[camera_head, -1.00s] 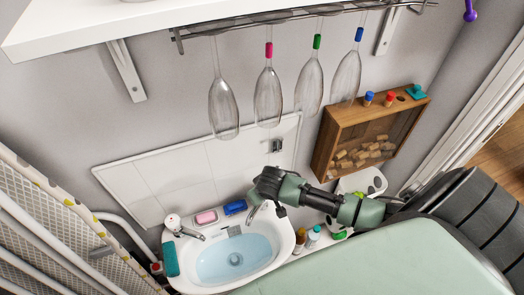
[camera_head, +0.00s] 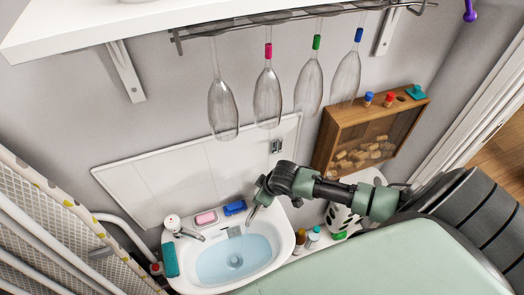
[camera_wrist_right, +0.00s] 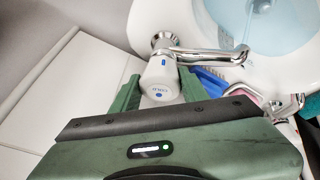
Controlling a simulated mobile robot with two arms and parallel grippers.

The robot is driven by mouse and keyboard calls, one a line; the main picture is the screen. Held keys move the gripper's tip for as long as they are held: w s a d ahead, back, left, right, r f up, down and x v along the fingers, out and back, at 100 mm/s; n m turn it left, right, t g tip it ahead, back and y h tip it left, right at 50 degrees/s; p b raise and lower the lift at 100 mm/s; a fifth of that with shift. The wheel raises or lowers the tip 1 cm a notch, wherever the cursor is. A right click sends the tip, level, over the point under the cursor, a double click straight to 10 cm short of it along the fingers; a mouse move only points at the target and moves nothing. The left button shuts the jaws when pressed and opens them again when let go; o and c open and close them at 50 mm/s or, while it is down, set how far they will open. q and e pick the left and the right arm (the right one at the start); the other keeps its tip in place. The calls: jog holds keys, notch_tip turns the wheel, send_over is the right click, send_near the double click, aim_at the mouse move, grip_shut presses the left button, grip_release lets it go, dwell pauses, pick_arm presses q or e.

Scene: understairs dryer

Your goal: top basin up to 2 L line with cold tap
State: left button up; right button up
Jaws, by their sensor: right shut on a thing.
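The white basin (camera_head: 284,236) holds pale blue water (camera_head: 215,263), with the drain visible through it. A small grey plate (camera_head: 234,231) sits at its back edge; I cannot read a 2 L line. The cold tap's white knob with blue marks (camera_wrist_right: 160,90) is between the green fingers of my right gripper (camera_wrist_right: 160,80), which is shut on it. The cold tap's chrome spout (camera_wrist_right: 215,57) reaches over the basin. In the head view my right gripper (camera_head: 262,190) is at the basin's back right corner, covering the knob. My left gripper is not in view.
The other tap (camera_head: 188,234) stands at the basin's back left. A pink soap (camera_head: 206,218) and blue brush (camera_head: 235,207) lie between the taps. A teal item (camera_head: 170,260) is at the left rim. Bottles (camera_head: 313,236) stand right. Glasses (camera_head: 267,98) hang above.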

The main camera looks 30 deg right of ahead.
jog(key=n+y, duration=0.1)
jog(key=n, duration=0.1)
jog(key=shift+n, duration=0.3)
jog(key=shift+n+g+y+b, duration=0.3)
jog(key=shift+n+y+b, duration=0.15)
jog(key=shift+n, duration=0.75)
jog(key=o, duration=1.4)
jog(key=shift+c, duration=0.2)
jog(key=shift+w+r, duration=0.1)
jog(key=shift+r, duration=0.1)
